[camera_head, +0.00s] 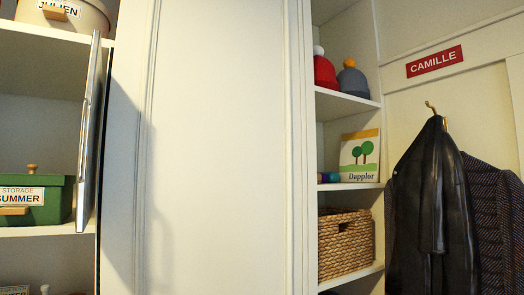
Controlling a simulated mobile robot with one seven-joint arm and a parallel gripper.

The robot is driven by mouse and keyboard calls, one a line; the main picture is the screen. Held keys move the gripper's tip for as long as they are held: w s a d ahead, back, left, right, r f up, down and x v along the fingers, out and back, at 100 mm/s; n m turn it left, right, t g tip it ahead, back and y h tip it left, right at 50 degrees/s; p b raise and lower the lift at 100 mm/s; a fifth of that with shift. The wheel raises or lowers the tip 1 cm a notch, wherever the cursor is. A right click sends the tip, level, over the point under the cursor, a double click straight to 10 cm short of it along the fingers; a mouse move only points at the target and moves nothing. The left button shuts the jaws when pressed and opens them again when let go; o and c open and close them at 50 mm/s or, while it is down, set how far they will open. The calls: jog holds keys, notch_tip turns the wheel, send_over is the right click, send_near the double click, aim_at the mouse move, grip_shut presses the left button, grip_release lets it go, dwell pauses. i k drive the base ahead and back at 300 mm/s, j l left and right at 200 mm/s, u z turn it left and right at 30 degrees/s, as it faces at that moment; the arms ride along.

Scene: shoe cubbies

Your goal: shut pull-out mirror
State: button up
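The pull-out mirror (89,135) is at the left of the head view. It is a tall, thin grey panel seen almost edge-on, standing out in front of the left shelves beside the white upright. Its reflecting face is barely visible from here. My gripper is not in view.
Left shelves hold a beige box (85,15) and a green storage box (38,200), close to the mirror. A plain white panel (220,150) fills the middle. Coats (430,200) hang at far right.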

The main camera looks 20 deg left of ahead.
aim_at(87, 165)
jog(key=l+u, duration=0.1)
jog(key=u, duration=1.6)
